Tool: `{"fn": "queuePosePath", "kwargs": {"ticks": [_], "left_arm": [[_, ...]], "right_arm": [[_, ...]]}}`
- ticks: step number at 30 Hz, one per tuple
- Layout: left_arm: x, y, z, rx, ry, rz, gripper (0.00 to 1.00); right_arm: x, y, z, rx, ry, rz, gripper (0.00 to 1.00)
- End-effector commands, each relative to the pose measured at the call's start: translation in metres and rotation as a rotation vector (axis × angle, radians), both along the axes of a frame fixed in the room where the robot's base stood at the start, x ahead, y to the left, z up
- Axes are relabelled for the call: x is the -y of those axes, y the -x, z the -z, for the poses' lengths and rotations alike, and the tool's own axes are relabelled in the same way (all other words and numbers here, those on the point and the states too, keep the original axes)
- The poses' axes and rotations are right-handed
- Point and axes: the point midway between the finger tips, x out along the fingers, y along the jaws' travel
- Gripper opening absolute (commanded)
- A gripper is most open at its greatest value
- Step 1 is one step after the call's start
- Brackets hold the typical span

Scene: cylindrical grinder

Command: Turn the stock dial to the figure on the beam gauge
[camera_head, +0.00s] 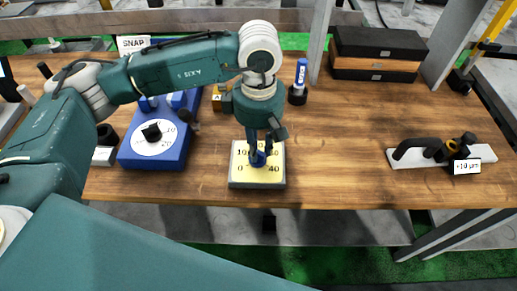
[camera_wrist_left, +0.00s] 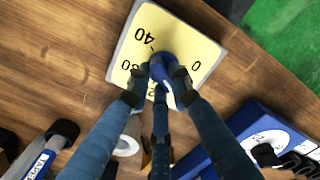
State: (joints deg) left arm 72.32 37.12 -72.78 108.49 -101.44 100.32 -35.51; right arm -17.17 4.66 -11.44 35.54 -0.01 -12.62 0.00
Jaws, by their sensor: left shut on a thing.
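The stock dial is a yellow square plate (camera_head: 240,175) on a grey base near the table's front edge, with 0 and 40 at its lower corners. Its blue knob (camera_head: 260,157) stands in the middle; it also shows in the left wrist view (camera_wrist_left: 160,67). My left gripper (camera_head: 259,150) reaches down from above, its fingers shut around the knob. The fingers hide part of the upper figures, and I cannot tell where the knob points. A gauge on a white bar (camera_head: 478,153) lies at the right; its small display (camera_head: 466,166) appears to read +10 µm. My right gripper is not in view.
A blue box with a white dial and black knob (camera_head: 152,132) stands left of the stock dial, near a SNAP sign (camera_head: 133,44). A blue-topped bottle (camera_head: 301,75) stands behind the dial. The wooden table between dial and gauge is clear.

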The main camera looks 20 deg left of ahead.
Motion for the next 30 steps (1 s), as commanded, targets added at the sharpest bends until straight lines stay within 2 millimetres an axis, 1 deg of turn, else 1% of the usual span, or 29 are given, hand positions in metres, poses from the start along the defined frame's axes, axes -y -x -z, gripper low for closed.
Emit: {"fn": "queuePosePath", "kwargs": {"ticks": [11, 12, 15, 25, 28, 30], "left_arm": [[0.001, -0.002, -0.003, 0.005, 0.003, 0.005, 0.0], [0.001, -0.002, -0.003, 0.006, 0.004, 0.004, 0.22], [0.001, -0.001, -0.002, 0.005, 0.003, 0.004, 0.4], [0.001, -0.001, -0.003, 0.003, 0.002, 0.004, 0.4], [0.001, -0.002, -0.013, 0.005, 0.002, 0.004, 0.4], [0.001, -0.002, -0.024, 0.007, 0.003, 0.005, 0.4]], "right_arm": [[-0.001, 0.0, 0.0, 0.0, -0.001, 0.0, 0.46], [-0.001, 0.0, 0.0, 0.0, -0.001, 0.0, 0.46], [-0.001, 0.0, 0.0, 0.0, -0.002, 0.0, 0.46], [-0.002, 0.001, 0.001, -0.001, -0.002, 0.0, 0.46], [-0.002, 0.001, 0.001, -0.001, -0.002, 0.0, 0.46], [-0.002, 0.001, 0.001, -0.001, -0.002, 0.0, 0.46]]}}
